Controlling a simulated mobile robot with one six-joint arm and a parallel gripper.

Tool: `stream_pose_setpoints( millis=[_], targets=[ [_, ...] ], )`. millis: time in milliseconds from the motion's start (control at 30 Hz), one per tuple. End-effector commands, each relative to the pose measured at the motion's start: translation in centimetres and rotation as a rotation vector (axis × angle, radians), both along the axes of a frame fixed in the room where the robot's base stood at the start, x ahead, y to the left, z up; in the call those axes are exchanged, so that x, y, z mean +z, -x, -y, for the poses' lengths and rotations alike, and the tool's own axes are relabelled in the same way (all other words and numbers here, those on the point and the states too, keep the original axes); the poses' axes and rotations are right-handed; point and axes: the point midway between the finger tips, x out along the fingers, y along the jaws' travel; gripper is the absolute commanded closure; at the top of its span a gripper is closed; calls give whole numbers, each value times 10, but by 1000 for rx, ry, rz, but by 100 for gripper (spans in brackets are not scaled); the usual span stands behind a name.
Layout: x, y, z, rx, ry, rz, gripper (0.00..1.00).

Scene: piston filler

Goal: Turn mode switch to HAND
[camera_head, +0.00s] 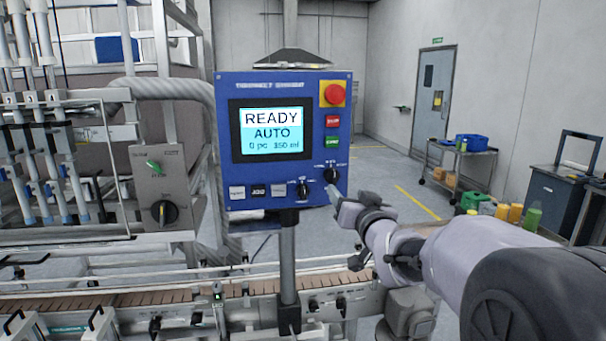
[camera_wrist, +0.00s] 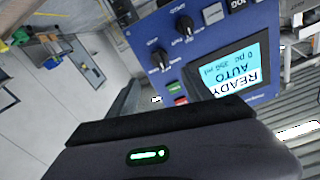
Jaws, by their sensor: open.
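The blue control panel (camera_head: 225,150) has a lit screen (camera_head: 270,131) reading READY and AUTO. Two black rotary knobs sit at its lower right: a left knob (camera_head: 304,190) and a right knob (camera_head: 332,176). Their labels are too small to read, so I cannot tell which is the mode switch. In the wrist view the panel is upside down, with the left knob (camera_wrist: 185,25) and right knob (camera_wrist: 158,60) both visible. My gripper (camera_head: 345,207) is open and empty, just below and right of the right knob. Contact is not visible.
A red emergency stop (camera_head: 334,94) and red and green buttons are above the knobs. The panel's post (camera_head: 288,265) rises from the conveyor. A cart (camera_head: 460,165) stands at the back right.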

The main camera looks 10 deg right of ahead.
Motion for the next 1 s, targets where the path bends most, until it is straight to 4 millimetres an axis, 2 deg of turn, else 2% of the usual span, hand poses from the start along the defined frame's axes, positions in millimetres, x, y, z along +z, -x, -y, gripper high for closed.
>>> stream_pose_setpoints(
  millis=[33, 200, 300, 400, 567, 800, 1000],
  targets=[
    [-1, -15, 0, 1, -1, -1, 41],
    [-1, -66, 0, 0, 0, -1, 41],
    [-1, -90, -1, 0, 1, -2, 41],
    [0, -105, 0, 0, 1, -1, 41],
    [1, -115, 0, -1, 1, -1, 41],
    [0, -116, 0, -1, 1, -1, 41],
    [0, -116, 0, -1, 1, -1, 80]
  ],
)
